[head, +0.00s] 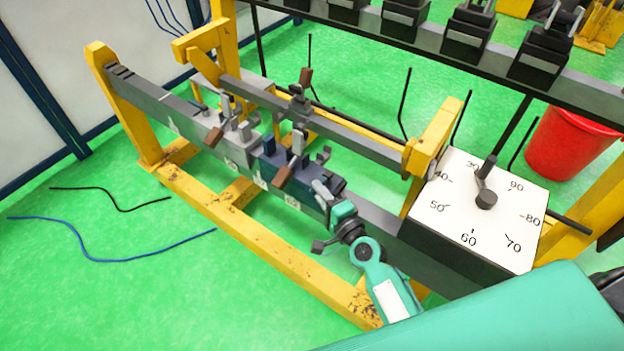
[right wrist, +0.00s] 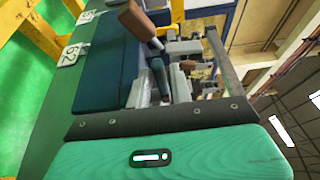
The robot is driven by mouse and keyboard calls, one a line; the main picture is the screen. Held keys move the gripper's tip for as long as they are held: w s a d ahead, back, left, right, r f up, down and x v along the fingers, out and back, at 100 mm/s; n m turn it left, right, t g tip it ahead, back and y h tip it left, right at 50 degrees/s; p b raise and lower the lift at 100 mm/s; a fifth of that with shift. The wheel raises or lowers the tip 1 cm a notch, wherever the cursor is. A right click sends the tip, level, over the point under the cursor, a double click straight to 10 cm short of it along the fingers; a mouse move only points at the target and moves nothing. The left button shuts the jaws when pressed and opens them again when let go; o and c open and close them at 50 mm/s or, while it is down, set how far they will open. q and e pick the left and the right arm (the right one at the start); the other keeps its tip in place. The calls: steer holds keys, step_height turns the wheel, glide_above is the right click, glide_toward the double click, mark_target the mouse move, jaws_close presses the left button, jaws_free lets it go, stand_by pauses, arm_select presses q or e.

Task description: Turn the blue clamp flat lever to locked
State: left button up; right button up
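The blue clamp (head: 318,178) sits on the long dark rail, with a dark blue block and grey metal parts. A brown-handled lever (head: 283,177) on it slants down toward the front left. A grey upright part (head: 298,143) stands behind it. My right gripper (head: 322,192) is at the right end of the blue clamp, close to it; its fingertips are small and partly hidden, and whether they touch is unclear. In the right wrist view, the blue block (right wrist: 98,65) and a brown handle (right wrist: 135,20) lie beyond my teal hand. Finger opening is unclear. My left gripper is out of view.
A grey clamp (head: 232,133) with a brown handle (head: 213,138) stands left on the same rail. A white dial box (head: 475,210) with a black crank is to the right. A yellow frame (head: 225,213) surrounds the rail. A red bucket (head: 565,142) stands at the back right.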

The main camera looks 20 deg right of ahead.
steer(key=shift+x, duration=2)
jaws_close()
